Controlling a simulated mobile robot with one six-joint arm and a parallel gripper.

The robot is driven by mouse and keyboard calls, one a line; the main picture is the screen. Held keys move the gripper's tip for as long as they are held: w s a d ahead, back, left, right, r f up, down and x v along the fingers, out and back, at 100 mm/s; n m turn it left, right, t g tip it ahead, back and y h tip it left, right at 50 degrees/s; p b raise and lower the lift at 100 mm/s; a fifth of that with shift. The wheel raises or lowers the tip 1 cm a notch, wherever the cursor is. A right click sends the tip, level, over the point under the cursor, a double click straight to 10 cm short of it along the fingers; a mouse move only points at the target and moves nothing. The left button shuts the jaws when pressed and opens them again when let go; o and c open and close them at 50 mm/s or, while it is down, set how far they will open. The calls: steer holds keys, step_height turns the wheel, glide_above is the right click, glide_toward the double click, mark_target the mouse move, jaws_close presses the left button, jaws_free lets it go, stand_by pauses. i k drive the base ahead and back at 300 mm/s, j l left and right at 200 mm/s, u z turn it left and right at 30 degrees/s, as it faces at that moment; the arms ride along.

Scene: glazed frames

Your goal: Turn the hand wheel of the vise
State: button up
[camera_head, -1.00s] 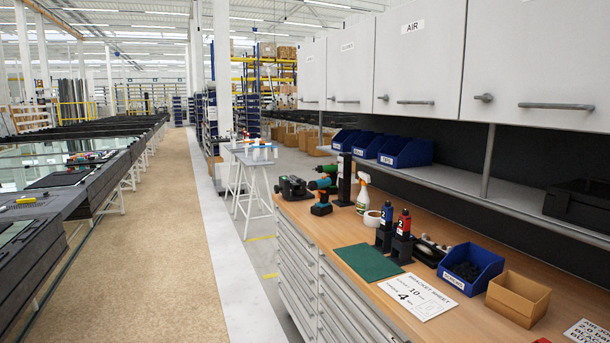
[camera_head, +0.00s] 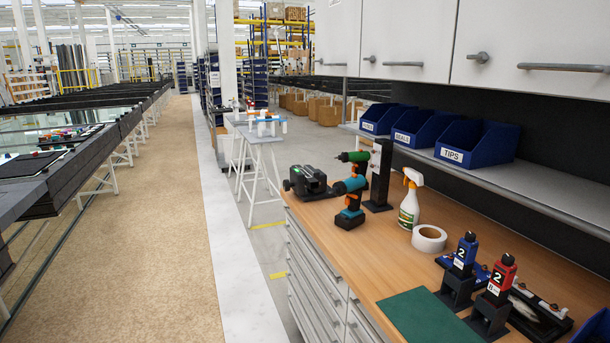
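A dark, blocky device that looks like the vise (camera_head: 310,181) sits at the far left corner of the wooden workbench. A small round dark part, perhaps its hand wheel (camera_head: 287,185), sticks out on its left side toward the aisle. It is small in the picture, so the wheel's details are hard to tell. My gripper and arm are not in view.
The workbench (camera_head: 400,262) carries drills (camera_head: 350,203), a black stand (camera_head: 379,175), a spray bottle (camera_head: 410,200), a tape roll (camera_head: 429,238), bottles in black holders (camera_head: 493,300) and a green mat (camera_head: 432,318). Cabinets (camera_head: 400,35) hang above. The aisle floor (camera_head: 150,230) is clear.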

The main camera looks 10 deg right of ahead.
mark_target(287, 185)
steer(key=i+j+z, duration=0.3)
steer(key=i, duration=0.15)
steer(key=i+j+z, duration=0.95)
steer(key=i+j, duration=0.15)
steer(key=j, duration=0.2)
steer(key=i+j+z, duration=0.35)
steer(key=j, duration=0.2)
steer(key=k, duration=0.1)
